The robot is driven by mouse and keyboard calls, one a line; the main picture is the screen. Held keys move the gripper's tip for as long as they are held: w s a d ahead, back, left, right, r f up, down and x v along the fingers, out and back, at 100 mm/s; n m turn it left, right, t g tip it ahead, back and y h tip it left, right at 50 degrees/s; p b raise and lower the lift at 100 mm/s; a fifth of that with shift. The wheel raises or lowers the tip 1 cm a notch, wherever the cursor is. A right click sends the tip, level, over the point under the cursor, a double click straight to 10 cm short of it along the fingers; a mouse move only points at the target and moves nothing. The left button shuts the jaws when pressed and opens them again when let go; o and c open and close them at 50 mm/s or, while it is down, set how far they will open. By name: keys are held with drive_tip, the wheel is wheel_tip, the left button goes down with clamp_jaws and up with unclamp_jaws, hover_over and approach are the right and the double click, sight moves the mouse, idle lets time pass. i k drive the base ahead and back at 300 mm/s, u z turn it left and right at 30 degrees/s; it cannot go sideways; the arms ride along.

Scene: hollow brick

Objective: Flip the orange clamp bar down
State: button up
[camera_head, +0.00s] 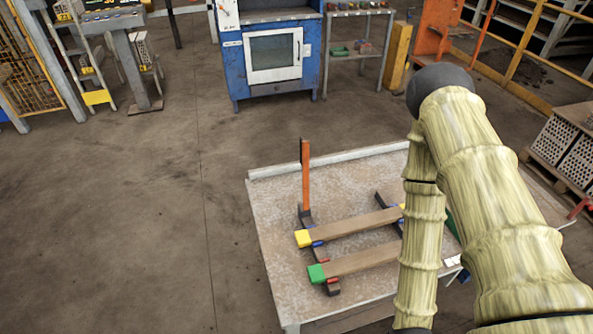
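The orange clamp bar (305,180) stands upright on the worktable (270,215), toward its back left. Its top end is dark, and its foot meets a dark metal piece (319,255) that runs toward the front of the table. Two wooden bars lie across the dark pieces: one with a yellow end (303,238) and one with a green end (317,273). My sleeved arm covers the right part of the table and the right ends of the wooden bars. My gripper does not show.
A raised light strip (340,158) edges the table's back. A blue cabinet (240,60) and a shelf (357,50) stand behind. Hollow bricks (565,150) are stacked at the right. The floor left of the table is clear.

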sight(304, 143)
drive_tip(key=u, duration=1.6)
drive_tip(key=i, duration=4.2)
drive_tip(key=z, duration=4.5)
drive_tip(key=i, duration=0.5)
